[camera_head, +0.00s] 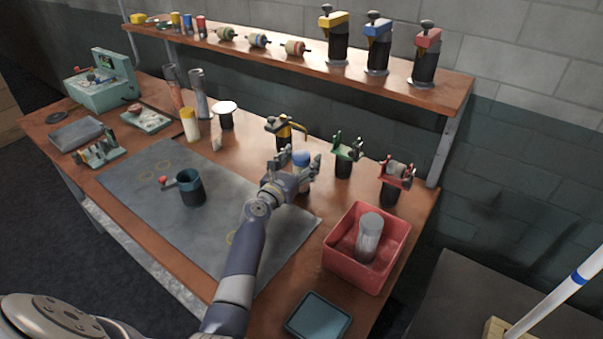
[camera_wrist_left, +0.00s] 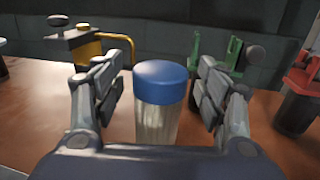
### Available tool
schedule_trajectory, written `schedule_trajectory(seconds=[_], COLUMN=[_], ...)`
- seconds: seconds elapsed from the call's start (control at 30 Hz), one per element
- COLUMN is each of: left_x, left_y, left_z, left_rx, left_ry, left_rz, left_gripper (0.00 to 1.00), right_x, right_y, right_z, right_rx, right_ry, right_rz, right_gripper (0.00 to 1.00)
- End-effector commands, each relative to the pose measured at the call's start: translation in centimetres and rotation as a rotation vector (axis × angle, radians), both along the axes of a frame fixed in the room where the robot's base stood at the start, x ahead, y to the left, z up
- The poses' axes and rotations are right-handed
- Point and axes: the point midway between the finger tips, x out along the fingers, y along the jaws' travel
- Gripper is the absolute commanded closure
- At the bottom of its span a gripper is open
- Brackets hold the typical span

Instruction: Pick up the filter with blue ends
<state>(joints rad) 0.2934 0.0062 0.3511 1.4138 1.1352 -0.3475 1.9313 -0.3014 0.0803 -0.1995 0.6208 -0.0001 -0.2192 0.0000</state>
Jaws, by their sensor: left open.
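The filter with blue ends stands upright on the wooden table, its blue top (camera_head: 301,158) showing between my fingers in the head view. In the left wrist view its blue cap (camera_wrist_left: 161,82) and pale, ribbed body (camera_wrist_left: 157,124) show clearly; its lower end is hidden by my gripper. My left gripper (camera_head: 299,164) is open, with one finger on each side of the filter. In the left wrist view the fingers (camera_wrist_left: 160,88) show gaps to the filter on both sides. My right gripper is not in view.
Yellow (camera_head: 284,131), green (camera_head: 346,158) and red (camera_head: 392,184) clamp stands are close behind and right of the filter. A red bin (camera_head: 338,272) holding a grey cylinder (camera_head: 369,236) stands at right. A grey mat (camera_head: 140,205) with a dark cup (camera_head: 192,190) lies at left.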

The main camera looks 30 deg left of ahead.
Motion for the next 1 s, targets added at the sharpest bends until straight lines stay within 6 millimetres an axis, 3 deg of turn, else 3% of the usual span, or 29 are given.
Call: schedule_trajectory(seconds=[0.33, 0.57, 0.6, 1.0], left_x=[0.67, 0.65, 0.65, 0.64], left_y=[0.03, 0.02, 0.02, 0.01], left_z=[-0.03, -0.04, -0.05, 0.43], left_rx=[-0.001, -0.001, -0.001, -0.001], left_ry=[0.000, 0.001, 0.001, 0.000], left_rz=[0.001, 0.001, 0.000, 0.000], left_gripper=[0.36, 0.88, 0.90, 0.90], right_x=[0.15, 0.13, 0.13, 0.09], right_y=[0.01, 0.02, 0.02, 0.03], right_z=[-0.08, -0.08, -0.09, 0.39], right_rx=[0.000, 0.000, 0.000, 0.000], right_ry=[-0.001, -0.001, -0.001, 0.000], right_rz=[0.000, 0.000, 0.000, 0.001], right_gripper=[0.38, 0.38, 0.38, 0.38])
